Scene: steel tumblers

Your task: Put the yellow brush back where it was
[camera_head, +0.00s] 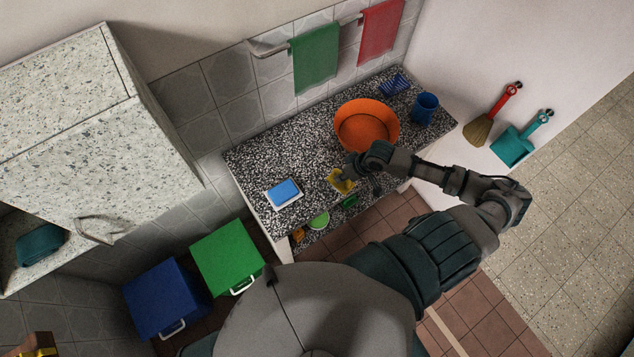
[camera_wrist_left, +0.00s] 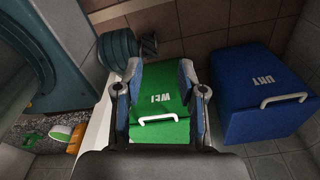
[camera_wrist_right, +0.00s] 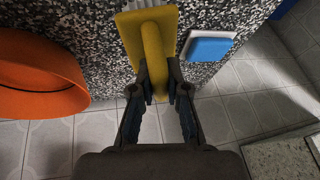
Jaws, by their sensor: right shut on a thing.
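The yellow brush (camera_head: 341,183) is at the front edge of the speckled counter (camera_head: 310,160), between the blue sponge and the orange basin. My right gripper (camera_head: 356,170) is shut on its handle. In the right wrist view, the yellow brush (camera_wrist_right: 149,32) has its handle between the fingertips (camera_wrist_right: 158,92), with its wide head and pale bristles pointing away. I cannot tell whether it touches the counter. My left gripper (camera_wrist_left: 158,90) is open and empty in the left wrist view, with the green bin beyond its fingers.
An orange basin (camera_head: 366,124), a blue cup (camera_head: 424,108) and a blue sponge on a white dish (camera_head: 284,193) stand on the counter. A green bin (camera_head: 227,257) and a blue bin (camera_head: 166,300) are on the floor. A green cloth (camera_head: 315,58) and red cloth (camera_head: 380,30) hang behind.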

